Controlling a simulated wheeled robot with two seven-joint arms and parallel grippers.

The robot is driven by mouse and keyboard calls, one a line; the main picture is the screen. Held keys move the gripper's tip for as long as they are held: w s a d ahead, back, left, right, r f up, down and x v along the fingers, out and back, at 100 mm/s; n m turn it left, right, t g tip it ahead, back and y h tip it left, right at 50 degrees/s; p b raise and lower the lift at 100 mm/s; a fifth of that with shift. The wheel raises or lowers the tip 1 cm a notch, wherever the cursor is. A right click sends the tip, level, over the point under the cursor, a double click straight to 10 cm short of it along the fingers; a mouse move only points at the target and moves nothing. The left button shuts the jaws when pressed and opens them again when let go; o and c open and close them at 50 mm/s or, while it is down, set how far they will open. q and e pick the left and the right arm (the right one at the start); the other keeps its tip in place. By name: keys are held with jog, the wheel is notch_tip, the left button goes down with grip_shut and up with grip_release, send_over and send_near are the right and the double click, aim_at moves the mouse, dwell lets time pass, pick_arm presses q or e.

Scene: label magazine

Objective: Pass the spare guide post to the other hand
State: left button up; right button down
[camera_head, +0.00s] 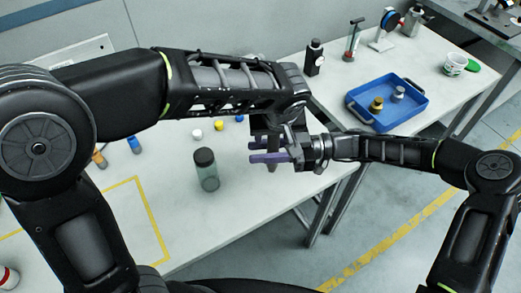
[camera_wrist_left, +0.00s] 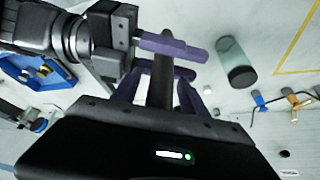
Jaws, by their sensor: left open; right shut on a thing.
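The spare guide post (camera_wrist_left: 160,90) is a dark grey rod. It stands between the two purple fingers of my left gripper (camera_wrist_left: 158,80), which are open on either side of it. My right gripper (camera_wrist_left: 171,46) comes in from the upper left of the left wrist view, its purple fingers shut on the post. In the head view, my right gripper (camera_head: 268,157) reaches in from the right, over the table's edge. My left gripper (camera_head: 270,138) points down from above, close to it. Most of the post is hidden by the grippers there.
A dark-lidded clear jar (camera_head: 206,172) stands close left of the grippers. White, yellow and blue small parts lie behind it. A blue tray (camera_head: 372,124) with a gold and a grey piece sits on the right table. A yellow-taped area (camera_head: 150,215) is clear at front left.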

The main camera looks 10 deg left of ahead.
pick_arm(q)
jog(key=v, duration=1.2)
dwell(0.5)
